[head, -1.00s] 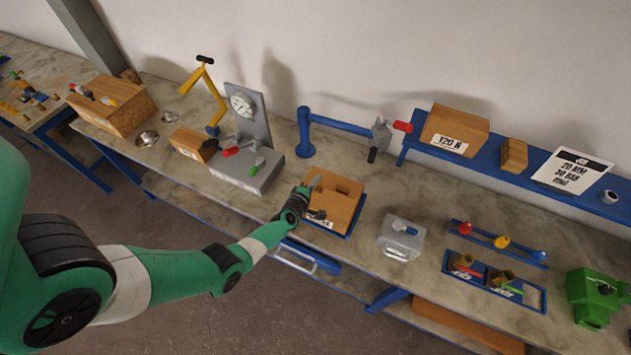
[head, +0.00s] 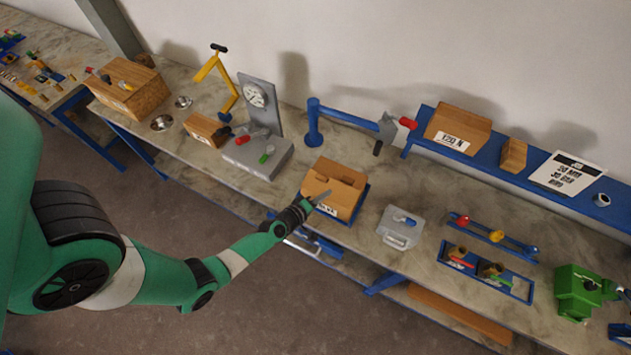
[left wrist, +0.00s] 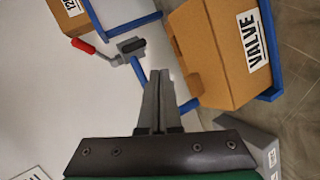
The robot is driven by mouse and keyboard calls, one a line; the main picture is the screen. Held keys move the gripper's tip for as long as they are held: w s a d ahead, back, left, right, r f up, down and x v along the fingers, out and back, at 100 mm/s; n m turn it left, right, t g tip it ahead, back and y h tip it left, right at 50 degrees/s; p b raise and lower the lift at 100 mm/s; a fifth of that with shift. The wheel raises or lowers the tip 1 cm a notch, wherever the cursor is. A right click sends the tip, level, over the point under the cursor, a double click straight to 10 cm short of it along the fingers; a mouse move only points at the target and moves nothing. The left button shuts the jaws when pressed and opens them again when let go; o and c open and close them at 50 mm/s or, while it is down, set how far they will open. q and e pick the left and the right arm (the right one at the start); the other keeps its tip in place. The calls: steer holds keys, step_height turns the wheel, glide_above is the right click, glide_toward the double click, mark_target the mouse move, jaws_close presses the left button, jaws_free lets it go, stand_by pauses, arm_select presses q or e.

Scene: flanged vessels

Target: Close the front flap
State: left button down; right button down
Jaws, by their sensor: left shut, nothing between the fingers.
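A brown cardboard box (head: 349,192) sits in a shallow blue tray at the bench's front edge. Its top shows notched flap edges and a darker gap; I cannot tell the front flap's exact angle. My left gripper (head: 324,196) is shut and empty at the box's front left, in front of its label. In the left wrist view the box (left wrist: 208,62) with its VALVE label is at upper right. The shut fingers (left wrist: 158,76) point up the picture, beside the box; contact is unclear. My right gripper is not in view.
A blue arm with a red-handled valve (head: 392,128) is behind. Bare bench lies between the box and case.

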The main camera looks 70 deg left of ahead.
arm_select(q)
steer(key=s+r+m+g+b, duration=0.1)
steer(key=r+m+g+b, duration=0.1)
steer(key=m+b, duration=0.75)
steer(key=m+y+b, duration=0.3)
steer(key=b, duration=0.4)
glide_above(319, 187)
steer(key=s, duration=0.1)
steer(key=f, duration=0.3)
steer(key=shift+s+d+f+g, duration=0.1)
steer(key=shift+d+f+g, duration=0.2)
steer(key=shift+d+f, duration=0.1)
steer(key=f, duration=0.2)
steer(key=shift+w+a+f, duration=0.35)
steer(key=shift+w+a, duration=0.05)
steer(key=shift+w+a+f, duration=0.1)
steer(key=shift+w+f, duration=0.05)
steer(key=shift+f, duration=0.45)
